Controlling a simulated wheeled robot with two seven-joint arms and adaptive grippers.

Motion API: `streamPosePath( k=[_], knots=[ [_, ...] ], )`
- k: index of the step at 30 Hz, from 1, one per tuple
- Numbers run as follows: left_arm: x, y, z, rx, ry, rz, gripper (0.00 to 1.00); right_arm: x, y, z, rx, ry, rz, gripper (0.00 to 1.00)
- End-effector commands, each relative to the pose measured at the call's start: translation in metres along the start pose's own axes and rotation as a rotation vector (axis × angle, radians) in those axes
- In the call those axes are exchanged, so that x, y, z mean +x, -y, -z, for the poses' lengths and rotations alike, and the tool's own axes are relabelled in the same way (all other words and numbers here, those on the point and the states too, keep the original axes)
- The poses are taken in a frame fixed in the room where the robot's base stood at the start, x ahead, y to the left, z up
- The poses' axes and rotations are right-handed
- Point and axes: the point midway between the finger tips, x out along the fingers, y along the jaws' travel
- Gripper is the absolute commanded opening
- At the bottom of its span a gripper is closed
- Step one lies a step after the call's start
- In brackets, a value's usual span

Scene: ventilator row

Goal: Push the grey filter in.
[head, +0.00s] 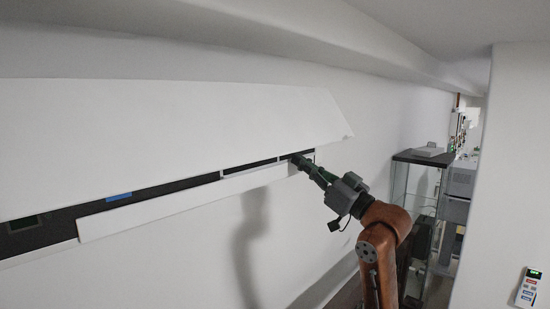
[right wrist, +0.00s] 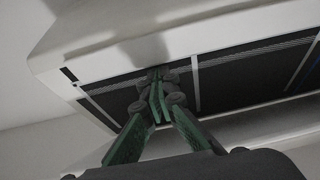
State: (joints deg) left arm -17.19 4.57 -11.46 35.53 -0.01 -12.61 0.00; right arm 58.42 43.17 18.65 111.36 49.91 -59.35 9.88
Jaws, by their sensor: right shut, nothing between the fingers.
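A long white ventilator unit (head: 170,125) is mounted on the wall, with a dark slot along its underside. Dark grey mesh filter panels, split by pale bars, fill the slot in the right wrist view; the panel at my fingertips (right wrist: 110,98) is grey-black. I cannot tell for sure which panel is the grey filter. My right gripper (head: 294,159) reaches the right end of the slot. In the right wrist view its green fingers (right wrist: 157,78) are shut and empty, with the tips at or very near the panel; contact is unclear. My left gripper is not in view.
A white flap (head: 190,203) hangs below the slot. A blue strip (head: 119,197) and a small green-tinted piece (head: 24,224) show farther left along it. A glass cabinet (head: 418,185) stands at the right. The wall below the unit is clear.

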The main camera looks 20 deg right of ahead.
Motion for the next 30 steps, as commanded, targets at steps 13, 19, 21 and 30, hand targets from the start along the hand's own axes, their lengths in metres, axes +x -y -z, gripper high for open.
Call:
streamPosePath(
  k=[13,19,21,30],
  knots=[
    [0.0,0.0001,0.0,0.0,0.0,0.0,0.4,-0.0001,0.0002,0.0002,0.0,-0.001,0.0,0.0],
    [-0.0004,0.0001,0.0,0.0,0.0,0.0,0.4,0.0008,0.0002,-0.0001,0.0,0.0,0.0,0.0],
    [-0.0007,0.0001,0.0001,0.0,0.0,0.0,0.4,0.0016,0.0002,-0.0004,0.0,-0.001,0.0,0.0],
    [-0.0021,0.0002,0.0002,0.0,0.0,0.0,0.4,0.0056,0.0001,-0.0019,0.001,-0.001,0.001,0.0]
  ],
)
